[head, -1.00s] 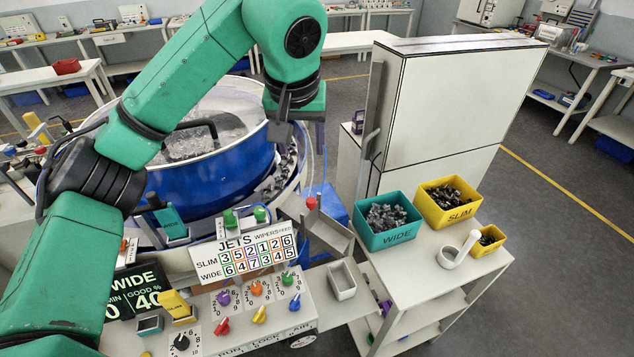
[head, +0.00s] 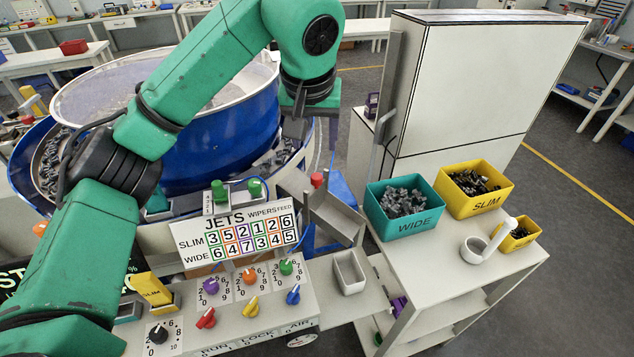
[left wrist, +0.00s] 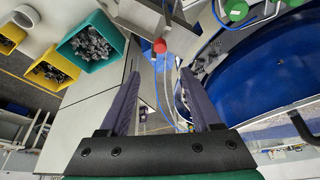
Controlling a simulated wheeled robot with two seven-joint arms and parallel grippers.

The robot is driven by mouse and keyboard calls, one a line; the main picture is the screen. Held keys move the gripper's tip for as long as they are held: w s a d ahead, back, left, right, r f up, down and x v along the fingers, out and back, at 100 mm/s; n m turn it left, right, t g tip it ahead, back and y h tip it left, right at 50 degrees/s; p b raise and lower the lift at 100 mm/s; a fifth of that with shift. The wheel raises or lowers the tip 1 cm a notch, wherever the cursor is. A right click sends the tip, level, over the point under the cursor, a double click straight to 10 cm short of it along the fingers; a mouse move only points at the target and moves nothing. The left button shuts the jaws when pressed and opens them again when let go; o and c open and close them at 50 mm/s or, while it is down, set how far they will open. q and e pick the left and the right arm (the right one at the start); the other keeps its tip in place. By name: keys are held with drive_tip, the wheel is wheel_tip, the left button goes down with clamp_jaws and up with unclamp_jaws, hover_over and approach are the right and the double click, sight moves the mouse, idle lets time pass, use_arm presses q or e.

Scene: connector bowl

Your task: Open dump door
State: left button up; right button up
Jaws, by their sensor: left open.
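A blue feeder bowl (head: 212,130) with a clear lid stands behind the control panel, with dark connectors along its rim track. A grey metal chute (head: 335,217) with a red knob (head: 317,180) is at its right front. The knob also shows in the left wrist view (left wrist: 160,46). I cannot tell which part is the dump door. My left gripper (head: 297,112) hangs beside the bowl's right side, pointing down, above and behind the chute. In the left wrist view its fingers (left wrist: 159,76) are apart with nothing between them. My right gripper is not in view.
A tall white cabinet (head: 480,90) stands close to the right of my gripper. A cart (head: 455,270) holds a teal WIDE bin (head: 402,210) and a yellow SLIM bin (head: 473,190). The JETS panel (head: 238,235) and coloured knobs are in front. A small tray (head: 349,273) sits below the chute.

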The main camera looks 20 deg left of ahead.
sight(317, 176)
use_arm(q)
drive_tip(key=p+x, duration=0.2)
drive_tip(key=x, duration=1)
drive_tip(key=shift+f+p, duration=0.35)
drive_tip(key=shift+w+f, duration=0.1)
drive_tip(key=shift+f, duration=0.2)
drive_tip(key=shift+c, duration=0.2)
clamp_jaws()
drive_tip(key=shift+r, duration=0.1)
